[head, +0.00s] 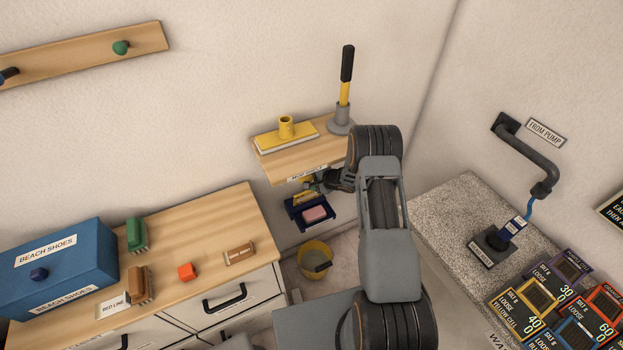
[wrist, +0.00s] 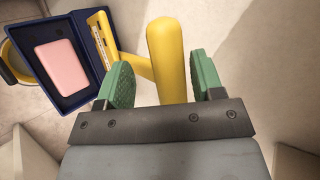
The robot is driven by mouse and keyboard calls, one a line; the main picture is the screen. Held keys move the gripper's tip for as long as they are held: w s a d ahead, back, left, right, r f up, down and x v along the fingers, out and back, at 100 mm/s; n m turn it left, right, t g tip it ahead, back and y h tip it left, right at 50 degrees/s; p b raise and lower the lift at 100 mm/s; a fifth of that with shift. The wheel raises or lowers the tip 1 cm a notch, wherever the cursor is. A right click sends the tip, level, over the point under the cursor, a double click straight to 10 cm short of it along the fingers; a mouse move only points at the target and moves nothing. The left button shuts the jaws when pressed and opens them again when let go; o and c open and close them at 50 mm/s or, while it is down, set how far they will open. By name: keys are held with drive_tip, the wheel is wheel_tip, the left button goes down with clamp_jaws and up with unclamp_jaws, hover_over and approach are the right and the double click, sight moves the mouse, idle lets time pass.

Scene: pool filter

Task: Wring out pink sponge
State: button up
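The pink sponge (head: 314,214) lies in a dark blue tray-like wringer (head: 292,212) below the mop shelf. In the wrist view the sponge (wrist: 60,67) lies flat in the blue wringer (wrist: 65,101), at the upper left. A yellow lever handle (wrist: 166,55) extends from the wringer's side. My gripper (wrist: 163,80) has green finger pads, one on each side of the yellow handle. Gaps show between the handle and both pads, so it is open around the handle. In the head view my gripper (head: 318,184) is small and partly hides the lever.
A yellow bucket (head: 330,252) stands on the floor below the wringer. The wooden shelf (head: 290,164) just above my gripper holds a yellow mop head (head: 287,134) and a grey holder with a handle (head: 341,118). A wooden-topped cabinet (head: 217,230) stands left, a speckled counter (head: 465,205) right.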

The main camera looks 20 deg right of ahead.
drive_tip(key=shift+f, duration=0.25)
drive_tip(key=shift+s+r, duration=0.1)
drive_tip(key=shift+r, duration=0.1)
drive_tip(key=v, duration=1.3)
drive_tip(key=shift+s+d, duration=0.2)
drive_tip(key=shift+d, duration=0.05)
drive_tip(key=shift+r, duration=0.1)
